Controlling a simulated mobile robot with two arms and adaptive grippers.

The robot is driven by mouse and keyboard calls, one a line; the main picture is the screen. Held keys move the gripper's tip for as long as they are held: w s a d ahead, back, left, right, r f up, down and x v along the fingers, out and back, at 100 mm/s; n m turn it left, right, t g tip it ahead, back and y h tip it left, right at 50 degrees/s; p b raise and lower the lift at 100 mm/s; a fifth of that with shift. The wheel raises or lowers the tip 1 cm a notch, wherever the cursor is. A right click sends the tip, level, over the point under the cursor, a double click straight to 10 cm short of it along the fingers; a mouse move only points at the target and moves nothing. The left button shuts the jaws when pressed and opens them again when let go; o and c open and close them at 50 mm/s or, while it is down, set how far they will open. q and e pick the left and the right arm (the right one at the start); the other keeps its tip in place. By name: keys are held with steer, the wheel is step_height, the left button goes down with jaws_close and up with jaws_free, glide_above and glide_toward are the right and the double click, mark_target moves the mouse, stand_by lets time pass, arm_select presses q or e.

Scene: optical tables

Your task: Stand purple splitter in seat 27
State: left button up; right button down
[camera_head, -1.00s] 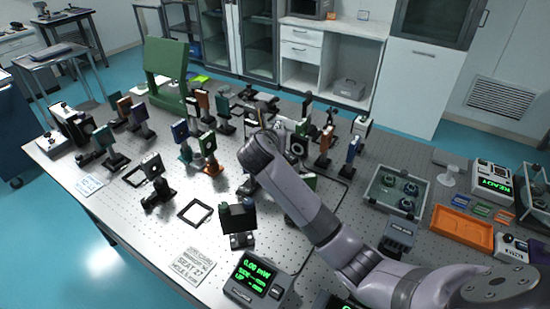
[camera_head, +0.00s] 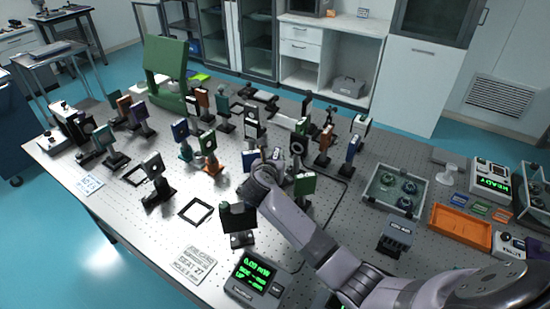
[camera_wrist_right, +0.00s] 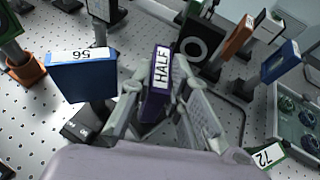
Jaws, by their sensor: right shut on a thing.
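The purple splitter (camera_wrist_right: 157,82), labelled HALF, sits between the fingers of my right gripper (camera_wrist_right: 156,98) in the right wrist view, and the gripper is shut on it. In the head view my right wrist (camera_head: 264,178) is over the middle of the table and hides the gripper's tips and the splitter. A card with SEAT 27 (camera_head: 195,263) lies near the table's front edge. An empty-looking black square frame (camera_head: 196,211) lies flat just behind that card. My left gripper is not in view.
A blue block labelled 56 (camera_wrist_right: 82,77) stands close left of my gripper. A dark mount (camera_head: 238,222) stands right of the black frame, and another mount (camera_head: 157,180) stands left of it. A green-topped piece (camera_head: 304,184) is right of my wrist.

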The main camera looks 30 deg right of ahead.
steer(key=c, duration=1.9)
jaws_free()
steer(key=o, duration=0.4)
steer(key=shift+c, duration=0.2)
